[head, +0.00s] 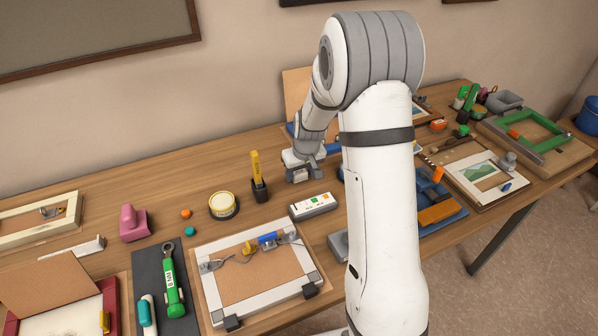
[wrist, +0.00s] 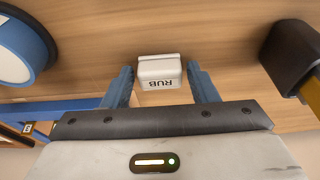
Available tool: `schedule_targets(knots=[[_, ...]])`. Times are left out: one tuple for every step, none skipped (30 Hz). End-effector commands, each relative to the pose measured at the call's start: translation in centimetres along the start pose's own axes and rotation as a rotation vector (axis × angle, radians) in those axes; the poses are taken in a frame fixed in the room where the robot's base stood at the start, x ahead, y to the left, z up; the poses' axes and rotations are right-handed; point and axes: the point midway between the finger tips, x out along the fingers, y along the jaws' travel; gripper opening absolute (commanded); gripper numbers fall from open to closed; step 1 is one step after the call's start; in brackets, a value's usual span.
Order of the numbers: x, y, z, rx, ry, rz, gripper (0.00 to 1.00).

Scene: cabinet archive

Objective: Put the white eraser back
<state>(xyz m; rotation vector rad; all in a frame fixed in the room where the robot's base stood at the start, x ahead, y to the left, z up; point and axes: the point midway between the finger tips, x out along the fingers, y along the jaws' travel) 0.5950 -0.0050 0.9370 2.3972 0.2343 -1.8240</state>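The white eraser (wrist: 159,72), marked RUB, lies on the wooden table in the wrist view. It is between and a little beyond the two blue fingers of my gripper (wrist: 160,82), with a narrow gap on each side. My gripper is open and does not visibly touch it. In the head view my gripper (head: 301,176) is low over the table behind my arm, and I cannot make out the eraser there. The place where the eraser belongs cannot be told from these frames.
A black holder with a yellow item (head: 257,183) stands close left of my gripper. A white box with coloured marks (head: 313,205) lies in front. A blue round thing (wrist: 22,45) is close in the wrist view. A framed board (head: 208,283) with tools fills the front.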

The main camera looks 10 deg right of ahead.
Motion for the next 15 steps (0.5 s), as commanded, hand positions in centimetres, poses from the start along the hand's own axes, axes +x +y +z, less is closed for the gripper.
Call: schedule_targets(knots=[[0.0,0.0,0.0,0.0,0.0,0.0,0.57],[0.0,0.0,0.0,0.0,0.0,0.0,0.6],[0.0,0.0,0.0,0.0,0.0,0.0,0.63],[0.0,0.0,0.0,0.001,0.0,0.0,0.63],[0.0,0.0,0.0,0.001,0.0,0.0,0.63],[0.0,0.0,0.0,0.001,0.0,0.0,0.63],[0.0,0.0,0.0,0.001,0.0,0.0,0.63],[0.0,0.0,0.0,0.001,0.0,0.0,0.63],[0.0,0.0,0.0,0.001,0.0,0.0,0.63],[-0.1,0.1,0.0,0.001,0.0,0.0,0.63],[-0.1,0.1,0.0,0.001,0.0,0.0,0.63],[-0.3,0.1,-0.1,0.001,0.0,0.0,0.63],[-0.5,0.1,-0.1,0.001,0.0,0.0,0.63],[-0.7,0.1,-0.1,0.001,0.002,0.001,0.63],[-1.1,0.1,-0.1,0.001,0.003,0.001,0.63]])
